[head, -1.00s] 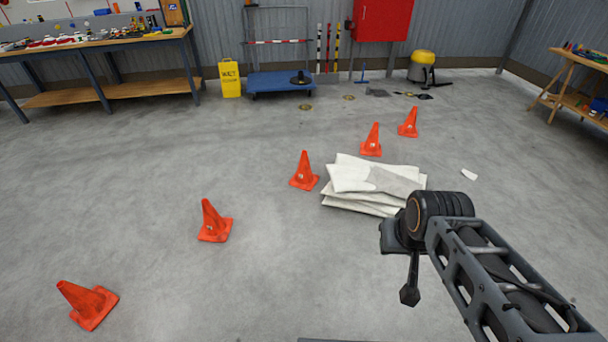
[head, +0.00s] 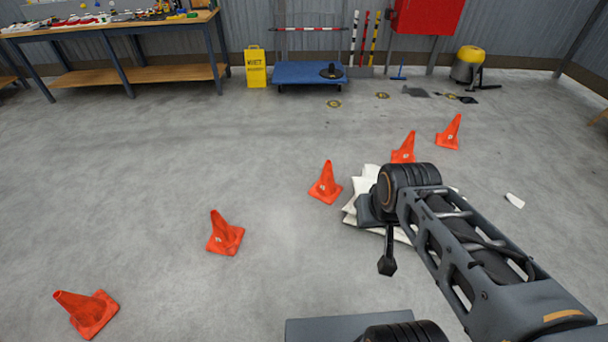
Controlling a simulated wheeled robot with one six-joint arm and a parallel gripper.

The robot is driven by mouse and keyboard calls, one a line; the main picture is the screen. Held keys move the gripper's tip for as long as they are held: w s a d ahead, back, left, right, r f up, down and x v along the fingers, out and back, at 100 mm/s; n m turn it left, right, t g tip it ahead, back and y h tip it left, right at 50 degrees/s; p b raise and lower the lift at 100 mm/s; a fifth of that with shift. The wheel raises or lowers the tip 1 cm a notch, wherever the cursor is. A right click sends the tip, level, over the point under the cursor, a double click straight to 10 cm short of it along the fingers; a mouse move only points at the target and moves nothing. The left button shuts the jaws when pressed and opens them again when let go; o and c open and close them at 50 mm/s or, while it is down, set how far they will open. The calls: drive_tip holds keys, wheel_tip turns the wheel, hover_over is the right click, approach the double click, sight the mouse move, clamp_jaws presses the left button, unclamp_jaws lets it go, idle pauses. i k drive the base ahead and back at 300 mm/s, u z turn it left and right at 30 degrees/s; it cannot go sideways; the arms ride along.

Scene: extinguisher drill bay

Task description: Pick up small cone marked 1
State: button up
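Several small orange cones stand in a diagonal row on the floor in the head view: a near-left cone (head: 88,314), a second cone (head: 225,234), a middle cone (head: 326,184), a fourth cone (head: 404,149) and a far-right cone (head: 449,133). Each except the near-left one shows a small pale mark, too small to read surely, so I cannot tell which is marked 1. The near-left cone looks tilted. My gripper (head: 387,264) hangs at the end of my arm, right of the middle cone and apart from all cones in the picture. Its fingers cannot be made out.
A pile of white sheets (head: 363,188) lies partly hidden behind my arm. A yellow sign (head: 256,68), a blue trolley (head: 300,74), a workbench (head: 140,74) and a yellow-topped vacuum (head: 467,64) stand along the back. The floor left of the row is clear.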

sight(326, 189)
drive_tip(key=u, duration=0.15)
drive_tip(key=i, duration=2.4)
drive_tip(key=z, duration=0.2)
